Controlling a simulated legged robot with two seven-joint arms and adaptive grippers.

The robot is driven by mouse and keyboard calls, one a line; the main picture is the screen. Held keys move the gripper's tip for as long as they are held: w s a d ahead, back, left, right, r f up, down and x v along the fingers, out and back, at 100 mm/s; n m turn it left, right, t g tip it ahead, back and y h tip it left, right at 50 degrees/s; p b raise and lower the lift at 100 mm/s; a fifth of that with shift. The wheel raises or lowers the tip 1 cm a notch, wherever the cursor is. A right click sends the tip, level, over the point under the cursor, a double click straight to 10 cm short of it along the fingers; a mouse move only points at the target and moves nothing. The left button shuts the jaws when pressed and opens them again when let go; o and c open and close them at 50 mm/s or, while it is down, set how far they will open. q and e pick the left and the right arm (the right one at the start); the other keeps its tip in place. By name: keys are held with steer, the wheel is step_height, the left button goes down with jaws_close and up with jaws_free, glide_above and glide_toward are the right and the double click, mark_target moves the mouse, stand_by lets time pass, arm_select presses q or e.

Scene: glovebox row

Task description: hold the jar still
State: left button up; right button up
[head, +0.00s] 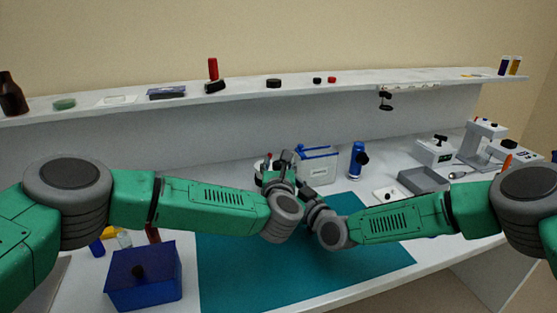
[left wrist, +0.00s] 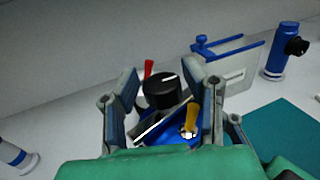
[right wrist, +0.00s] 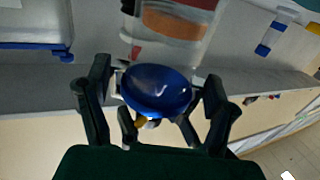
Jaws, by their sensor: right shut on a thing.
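The jar (right wrist: 172,28), clear with orange and red bands inside, shows in the right wrist view with its round blue lid (right wrist: 157,91) facing the camera. My right gripper (right wrist: 158,78) has its fingers on both sides of the lid end and is shut on the jar. In the head view my right gripper (head: 304,192) is near the mat's back edge; I cannot make out the jar there. My left gripper (head: 284,166) is beside it; in the left wrist view its fingers (left wrist: 168,82) stand apart around a black cap (left wrist: 161,91), with gaps visible on both sides.
Red and yellow-orange handles (left wrist: 192,118) stand close to the left fingers. A blue-topped clear box (head: 319,168) and a blue bottle (head: 357,160) stand behind the grippers. A blue box (head: 145,285) is at front left. The teal mat (head: 270,270) is clear in front.

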arm_select(q)
steer(key=shift+w, duration=1.15)
jaws_close()
steer(key=shift+h, duration=0.4)
steer(key=m+h, duration=0.1)
steer(key=h, duration=0.1)
steer(key=m+h, duration=0.2)
steer(key=d+m+g+h, duration=0.1)
steer(key=h, duration=0.1)
steer(key=shift+s, duration=0.1)
steer(key=shift+s+d+r+m+g+h, duration=0.15)
steer(key=shift+m+g+h, duration=0.45)
steer(key=shift+h, duration=0.3)
steer(key=shift+d+f+m+g+h, duration=0.1)
steer(key=shift+m+g+h, duration=0.3)
steer(key=shift+m+h, duration=0.45)
steer(key=shift+s+d+r+m+g+h, duration=0.15)
steer(key=shift+m+g+h, duration=0.4)
steer(key=shift+h, duration=0.7)
steer(key=shift+w+a+f+m+g, duration=0.1)
steer(key=shift+m+g, duration=0.15)
steer(key=shift+m, duration=0.05)
